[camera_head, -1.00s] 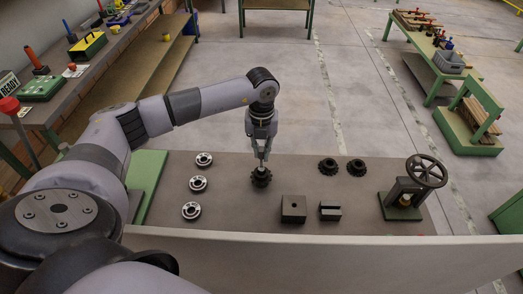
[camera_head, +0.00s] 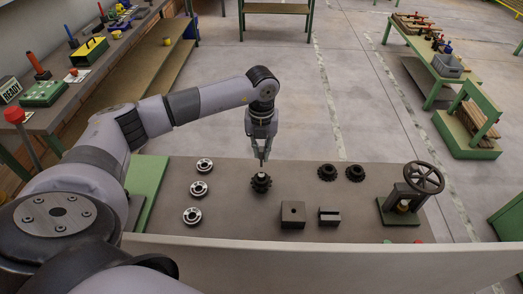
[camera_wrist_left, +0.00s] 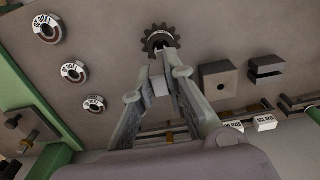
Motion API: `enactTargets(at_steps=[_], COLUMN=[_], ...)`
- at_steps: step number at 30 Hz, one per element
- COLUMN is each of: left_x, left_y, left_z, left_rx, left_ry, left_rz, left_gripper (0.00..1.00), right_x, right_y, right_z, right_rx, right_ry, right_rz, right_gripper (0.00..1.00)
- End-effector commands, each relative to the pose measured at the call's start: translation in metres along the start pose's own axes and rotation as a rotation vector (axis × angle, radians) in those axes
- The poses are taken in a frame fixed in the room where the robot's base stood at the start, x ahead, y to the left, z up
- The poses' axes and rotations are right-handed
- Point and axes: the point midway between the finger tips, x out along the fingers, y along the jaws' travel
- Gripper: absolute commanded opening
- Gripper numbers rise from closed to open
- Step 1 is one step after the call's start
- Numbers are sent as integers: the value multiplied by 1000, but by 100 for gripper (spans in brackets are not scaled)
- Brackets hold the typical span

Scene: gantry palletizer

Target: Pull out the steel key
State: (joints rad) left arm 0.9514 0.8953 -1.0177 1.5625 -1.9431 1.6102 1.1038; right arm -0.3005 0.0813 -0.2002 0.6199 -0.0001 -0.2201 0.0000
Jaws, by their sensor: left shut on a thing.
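A dark toothed gear (camera_head: 261,184) stands on the grey table (camera_head: 235,210), with a pale shaft end showing at its middle. It also shows at the top of the left wrist view (camera_wrist_left: 160,40). My left gripper (camera_head: 262,150) points down above the gear. It is shut on a small, thin steel key (camera_head: 262,163), whose lower end hangs over the shaft. In the left wrist view the key shows as a pale piece (camera_wrist_left: 160,86) between the fingertips. The key looks clear of the gear, but the gap is small. My right gripper is not in view.
Several bearing rings (camera_head: 199,188) lie left of the gear. A block with a hole (camera_head: 293,214) and a slotted block (camera_head: 330,216) stand to the right. Two dark gears (camera_head: 327,172) lie behind them. A handwheel press (camera_head: 409,195) stands at the right end.

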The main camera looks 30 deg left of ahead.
Motion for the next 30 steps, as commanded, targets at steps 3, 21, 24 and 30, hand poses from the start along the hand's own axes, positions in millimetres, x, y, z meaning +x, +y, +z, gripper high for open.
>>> enactTargets(at_steps=[3, 21, 24, 30], left_x=[-13, -59, -66, -70], left_y=[0, 0, 0, 0], left_z=[0, 0, 0, 0], left_rx=[0, 0, 0, 0], left_ry=[-1, -2, -1, 0], left_rz=[-1, -1, -1, -1], left_gripper=[0, 0, 0, 0], right_x=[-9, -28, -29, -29], right_y=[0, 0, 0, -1], right_z=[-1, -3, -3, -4], right_rx=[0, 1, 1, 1], right_ry=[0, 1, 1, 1], right_rz=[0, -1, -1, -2], right_gripper=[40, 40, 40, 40])
